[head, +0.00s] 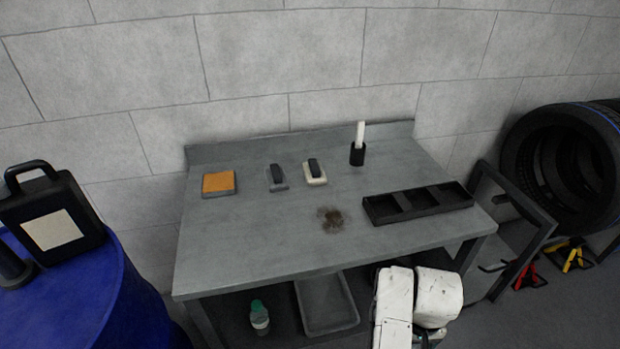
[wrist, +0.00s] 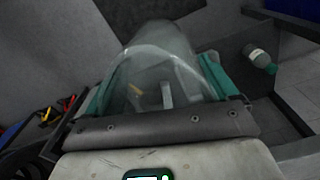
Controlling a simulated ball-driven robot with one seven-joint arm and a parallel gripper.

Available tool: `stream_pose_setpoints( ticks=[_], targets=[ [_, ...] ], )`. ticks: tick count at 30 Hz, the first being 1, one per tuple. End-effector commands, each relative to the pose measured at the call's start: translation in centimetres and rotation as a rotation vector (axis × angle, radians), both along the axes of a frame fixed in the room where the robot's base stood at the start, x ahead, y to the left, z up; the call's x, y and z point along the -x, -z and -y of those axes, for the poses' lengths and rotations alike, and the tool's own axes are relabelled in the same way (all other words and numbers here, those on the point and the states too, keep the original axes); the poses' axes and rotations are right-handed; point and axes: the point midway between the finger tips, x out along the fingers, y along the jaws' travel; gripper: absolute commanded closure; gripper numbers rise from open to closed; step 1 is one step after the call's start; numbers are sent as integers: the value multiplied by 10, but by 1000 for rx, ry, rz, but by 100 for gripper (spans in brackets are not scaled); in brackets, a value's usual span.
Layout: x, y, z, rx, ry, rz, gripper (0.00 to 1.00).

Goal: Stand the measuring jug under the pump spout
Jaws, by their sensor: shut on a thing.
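A clear, see-through vessel (wrist: 162,55), which looks like the measuring jug, fills the middle of the wrist view. My gripper (wrist: 158,84) is shut on it, with a teal pad at each side. The vessel's handle and any markings cannot be told clearly. In the head view neither the vessel nor my gripper shows; only my white arm appears at the bottom. A blue drum (head: 95,300) stands at the left, with a black upright part (head: 12,262) at the picture's edge. I cannot tell whether that part belongs to the pump, and no spout is clearly visible.
A grey bench (head: 270,230) holds an orange pad (head: 218,183), two brushes, a black cup (head: 357,154) and a divided tray (head: 418,203). A black canister (head: 52,217) is on the drum. A green-capped bottle (head: 260,318) and grey tray (head: 326,303) are below. Tyres (head: 565,150) stand right.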

Motion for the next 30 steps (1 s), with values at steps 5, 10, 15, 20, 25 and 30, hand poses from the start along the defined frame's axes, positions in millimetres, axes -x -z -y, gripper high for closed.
stream_pose_setpoints(
  ticks=[5,10,15,20,25,30],
  targets=[
    [4,3,1,6,-5,-4,45],
    [15,10,-7,3,-16,-3,45],
    [20,14,-11,1,-19,-1,45],
    [21,15,-12,-1,-17,-2,45],
    [21,15,-12,0,-18,-2,45],
    [20,14,-14,-2,-21,-2,45]
  ],
)
